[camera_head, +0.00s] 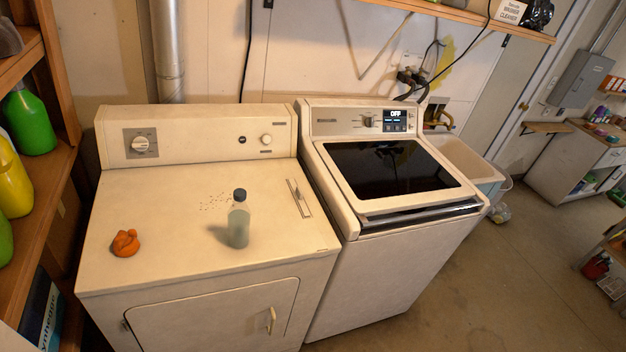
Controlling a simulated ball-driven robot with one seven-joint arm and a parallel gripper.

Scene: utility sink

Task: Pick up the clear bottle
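The clear bottle (239,226) stands upright on top of the dryer (150,205), right of the middle of its surface. It has a dark cap and looks pale greenish and see-through. My gripper does not show in this view, so its state and its distance from the bottle cannot be seen.
An orange lumpy object (125,243) lies on the dryer, left of the bottle. A washer (385,245) with a dark glass lid stands close on the right. A wooden shelf (45,190) with coloured bottles stands at the left. Open floor (510,285) lies at the right.

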